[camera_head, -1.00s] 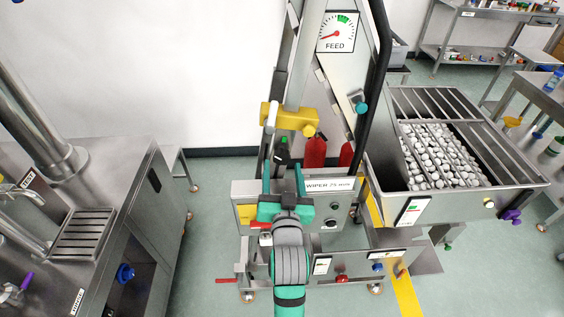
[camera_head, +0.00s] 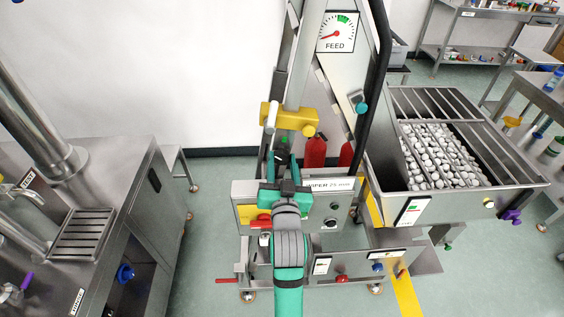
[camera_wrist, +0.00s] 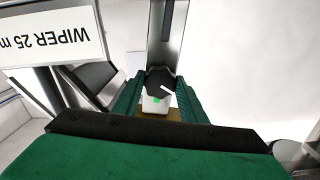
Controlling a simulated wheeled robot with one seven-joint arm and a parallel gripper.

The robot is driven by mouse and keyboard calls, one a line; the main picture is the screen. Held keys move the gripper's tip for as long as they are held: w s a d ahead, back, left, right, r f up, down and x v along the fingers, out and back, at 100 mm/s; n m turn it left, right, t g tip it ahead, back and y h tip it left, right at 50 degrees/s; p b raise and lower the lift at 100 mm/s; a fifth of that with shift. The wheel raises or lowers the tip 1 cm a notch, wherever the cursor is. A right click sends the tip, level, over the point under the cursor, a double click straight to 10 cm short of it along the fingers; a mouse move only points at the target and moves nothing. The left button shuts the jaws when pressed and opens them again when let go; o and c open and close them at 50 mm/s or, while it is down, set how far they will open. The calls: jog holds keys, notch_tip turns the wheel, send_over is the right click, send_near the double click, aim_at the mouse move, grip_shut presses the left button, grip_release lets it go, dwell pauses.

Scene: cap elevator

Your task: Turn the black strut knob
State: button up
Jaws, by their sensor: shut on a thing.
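The black strut knob (camera_wrist: 160,80) is a dark, lobed knob with a white pointer line, at the end of a metal strut (camera_wrist: 168,35). A pale block with a green mark (camera_wrist: 156,100) sits just below it in the wrist view. My gripper (camera_wrist: 159,92) has its green fingers on either side of the knob and is shut on it. In the head view my gripper (camera_head: 283,160) reaches over the WIPER panel (camera_head: 320,187) to the foot of the strut. There the knob (camera_head: 283,150) shows only as a small dark shape, partly hidden by the fingers.
A yellow clamp block (camera_head: 290,118) stands just above my gripper, and red cylinders (camera_head: 315,152) stand close on its right. A black curved bar (camera_head: 378,80) and a hopper of caps (camera_head: 440,155) are further right. A steel bench (camera_head: 125,180) stands on the left.

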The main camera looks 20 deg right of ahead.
jog(key=m, duration=0.6)
jog(key=shift+a+m, duration=0.1)
jog(key=shift+m, duration=0.2)
jog(key=m, duration=0.6)
dwell(0.5)
jog(key=o, duration=1.1)
jog(key=shift+c, duration=0.2)
jog(key=v, duration=1)
jog(key=shift+s, duration=0.4)
